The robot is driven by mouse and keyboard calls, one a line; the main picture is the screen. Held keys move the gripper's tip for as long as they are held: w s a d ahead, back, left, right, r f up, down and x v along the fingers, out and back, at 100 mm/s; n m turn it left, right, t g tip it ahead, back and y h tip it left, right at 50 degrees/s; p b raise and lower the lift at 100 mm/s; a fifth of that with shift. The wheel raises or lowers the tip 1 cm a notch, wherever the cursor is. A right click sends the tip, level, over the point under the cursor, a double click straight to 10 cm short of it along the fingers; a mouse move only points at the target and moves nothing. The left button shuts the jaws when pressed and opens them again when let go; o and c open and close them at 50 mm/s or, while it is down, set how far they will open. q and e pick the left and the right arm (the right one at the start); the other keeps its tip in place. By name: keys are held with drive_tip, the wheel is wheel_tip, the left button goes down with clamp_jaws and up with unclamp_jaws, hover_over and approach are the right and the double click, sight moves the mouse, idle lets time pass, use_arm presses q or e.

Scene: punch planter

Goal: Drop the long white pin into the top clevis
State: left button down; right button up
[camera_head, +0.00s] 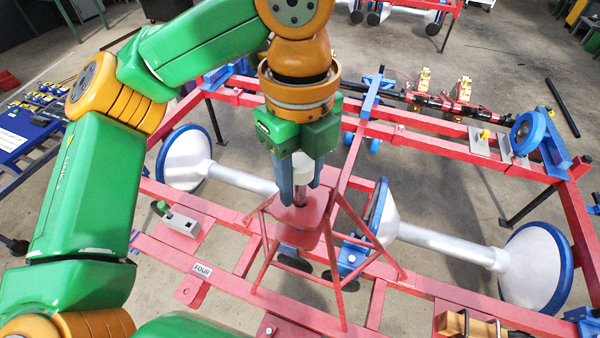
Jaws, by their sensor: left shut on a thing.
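My left gripper (300,190) points down at the centre of the view, its blue-grey fingers closed around a pin with a white upper part (303,164). A narrower, darker shaft of the pin (300,196) shows between the fingertips. The fingertips are just above the red top plate of a small red stand (308,217). I cannot tell whether the pin's lower end touches the plate. The top clevis is not clearly distinguishable; the gripper and the plate may hide it. My right gripper is not in view.
A red planter frame (440,150) surrounds the stand, with white-and-blue discs (535,266) at left and right. A small grey block (181,222) sits on the frame at left. A blue table (22,135) with parts stands far left. Grey floor shows between the bars.

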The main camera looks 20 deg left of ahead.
use_arm(q)
drive_tip(key=shift+f+b, duration=0.4)
drive_tip(key=shift+f, duration=0.5)
drive_tip(key=shift+r, duration=0.1)
drive_tip(key=shift+r+p, duration=0.9)
drive_tip(key=shift+p, duration=0.1)
drive_tip(key=shift+r, duration=0.55)
drive_tip(key=shift+f+b, duration=0.95)
drive_tip(key=shift+f, duration=0.55)
drive_tip(key=shift+r, duration=0.1)
